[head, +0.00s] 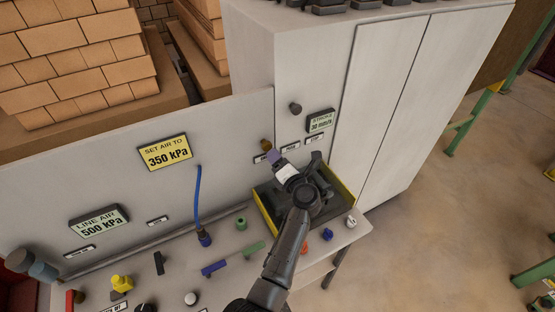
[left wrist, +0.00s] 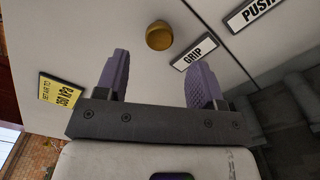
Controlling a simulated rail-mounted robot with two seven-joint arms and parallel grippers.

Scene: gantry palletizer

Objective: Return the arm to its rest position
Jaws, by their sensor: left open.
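My left gripper (head: 273,157) is in front of the pale panel at the cabinet's left side, with my dark arm reaching up to it from the bottom of the head view. In the left wrist view, its two purple ridged fingers (left wrist: 161,75) stand apart with nothing between them. A round brass knob (left wrist: 159,36) on the panel lies just beyond the fingertips, apart from them in the picture. The knob also shows in the head view (head: 266,144). A GRIP label (left wrist: 195,52) is beside it. My right gripper is in neither view.
A yellow-edged dark tray (head: 264,218) lies under my arm. The bench holds a blue hose (head: 198,200), a green block (head: 254,248), a blue block (head: 214,268) and several knobs. A dark knob (head: 295,107) and STROKE display (head: 320,121) are above. Open floor lies right.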

